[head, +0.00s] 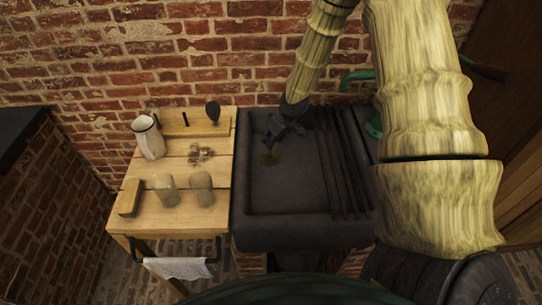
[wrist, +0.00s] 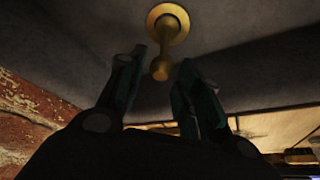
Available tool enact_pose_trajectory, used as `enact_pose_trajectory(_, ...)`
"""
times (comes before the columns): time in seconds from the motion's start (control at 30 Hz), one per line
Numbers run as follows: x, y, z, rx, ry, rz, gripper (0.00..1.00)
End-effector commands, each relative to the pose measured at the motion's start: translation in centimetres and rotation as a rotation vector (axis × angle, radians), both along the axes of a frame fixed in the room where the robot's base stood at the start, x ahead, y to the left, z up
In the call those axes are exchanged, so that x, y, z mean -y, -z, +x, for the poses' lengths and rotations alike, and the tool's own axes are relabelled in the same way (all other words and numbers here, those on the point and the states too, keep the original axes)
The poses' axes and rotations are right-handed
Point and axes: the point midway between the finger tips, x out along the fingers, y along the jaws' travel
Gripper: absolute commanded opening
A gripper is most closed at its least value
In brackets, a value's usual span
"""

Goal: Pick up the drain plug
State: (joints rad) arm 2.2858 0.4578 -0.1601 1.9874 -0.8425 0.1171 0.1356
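The drain plug (wrist: 168,24) is a brass piece with a round flange and a knobbed stem, at the top middle of the wrist view. In the head view it is a small brownish spot (head: 270,159) on the floor of the dark sink (head: 285,187). My gripper (head: 279,140) is inside the sink, near the back left, close to the plug. In the wrist view my gripper (wrist: 162,72) is open, its two fingers apart. The stem's knob shows between the fingertips, with gaps on both sides. Nothing is held.
A wooden table (head: 220,222) left of the sink holds a white pitcher (head: 148,142), two glass jars (head: 165,190) (head: 202,189), a wooden block (head: 129,197) and a small pile (head: 202,154). Dark ribs (head: 335,165) line the sink's right side. A green tap (head: 356,79) is behind.

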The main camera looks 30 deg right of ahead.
Motion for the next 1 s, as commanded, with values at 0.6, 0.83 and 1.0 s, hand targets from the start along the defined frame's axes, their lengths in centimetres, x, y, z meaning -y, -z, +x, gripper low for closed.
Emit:
enact_pose_trajectory(0.6, -0.3, 3.3, 1.2, -0.002, 0.000, 0.000, 0.35)
enact_pose_trajectory(0.83, -0.5, 5.2, 2.1, -0.001, -0.001, -0.001, 0.35)
enact_pose_trajectory(1.0, -0.6, 6.0, 2.4, -0.001, 0.000, 0.000, 0.35)
